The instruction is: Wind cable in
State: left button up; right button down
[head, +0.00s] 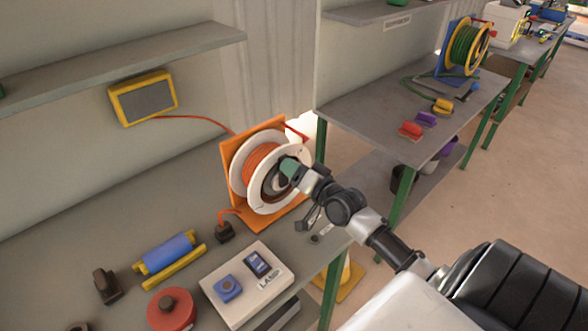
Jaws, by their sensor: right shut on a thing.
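A cable reel (239,173) with white flanges stands upright in an orange frame (256,226) on the near workbench. Orange cable (262,162) is wound on its drum. One length of cable runs up left to a yellow-framed box on the wall. A short orange end with a dark plug (224,232) lies on the bench at the foot of the frame. My right gripper (291,171) is at the reel's right face, shut on the reel's crank handle, a greenish grip that it mostly hides. My left gripper is out of view.
On the near bench are a white switch box marked LAMP (248,284), a blue roller in a yellow holder (168,253) and a red round object (171,311). A shelf (120,66) hangs above. A second bench (370,110) stands behind, with a green-cable reel (467,47).

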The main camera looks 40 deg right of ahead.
jog(key=c, duration=0.7)
grip_release()
jog(key=shift+d, duration=0.1)
jog(key=shift+o, duration=0.2)
jog(key=s+b, duration=0.2)
jog(key=s, duration=0.8)
jog(key=shift+s+d+b, duration=0.35)
jog(key=shift+d, duration=0.05)
jog(key=shift+f, duration=0.1)
